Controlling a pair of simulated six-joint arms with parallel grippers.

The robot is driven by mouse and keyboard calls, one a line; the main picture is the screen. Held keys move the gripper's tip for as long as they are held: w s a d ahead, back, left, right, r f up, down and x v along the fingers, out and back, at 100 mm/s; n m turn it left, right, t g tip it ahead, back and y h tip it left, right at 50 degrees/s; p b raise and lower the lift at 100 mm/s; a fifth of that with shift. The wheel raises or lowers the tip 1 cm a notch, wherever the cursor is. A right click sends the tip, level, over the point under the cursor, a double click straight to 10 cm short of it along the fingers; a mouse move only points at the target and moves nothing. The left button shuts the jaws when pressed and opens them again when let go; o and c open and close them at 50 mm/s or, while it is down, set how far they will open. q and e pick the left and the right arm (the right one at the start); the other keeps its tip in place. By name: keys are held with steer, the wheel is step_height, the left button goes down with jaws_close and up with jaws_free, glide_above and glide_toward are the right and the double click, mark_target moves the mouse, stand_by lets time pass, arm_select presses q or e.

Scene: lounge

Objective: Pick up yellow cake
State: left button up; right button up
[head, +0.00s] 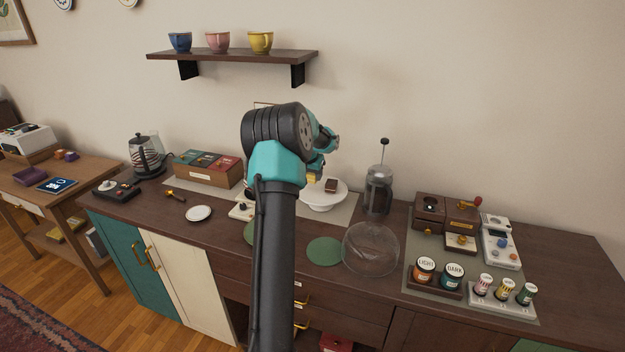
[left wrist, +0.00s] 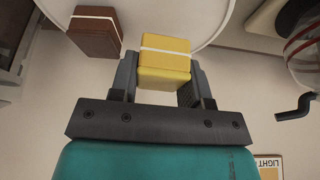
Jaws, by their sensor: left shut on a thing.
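The yellow cake (left wrist: 165,60), a small block with a white layer, sits between the two fingers of my left gripper (left wrist: 163,85) in the left wrist view. The fingers are shut on its sides. In the head view, my left arm hides most of this gripper and only a bit of yellow shows beside the wrist. A brown cake (left wrist: 95,32) is on the white cake stand (left wrist: 215,12), beside the yellow one. The head view also shows the stand (head: 324,202) and the brown cake (head: 331,185). I cannot tell whether the yellow cake touches the stand. My right gripper is not in view.
A French press (head: 378,190) stands right of the cake stand. A clear glass dome (head: 370,250) and a green round mat (head: 324,251) are in front. A coffee grinder (head: 462,214) and jars are at the right. A shelf with cups (head: 232,56) hangs above.

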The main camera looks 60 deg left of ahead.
arm_select(q)
steer(key=s+d, duration=0.3)
steer(key=d, duration=0.4)
steer(key=s+d+r, duration=0.1)
steer(key=s+d, duration=0.3)
steer(key=d, duration=0.3)
steer(key=shift+r, duration=0.15)
steer(key=shift+s, duration=0.1)
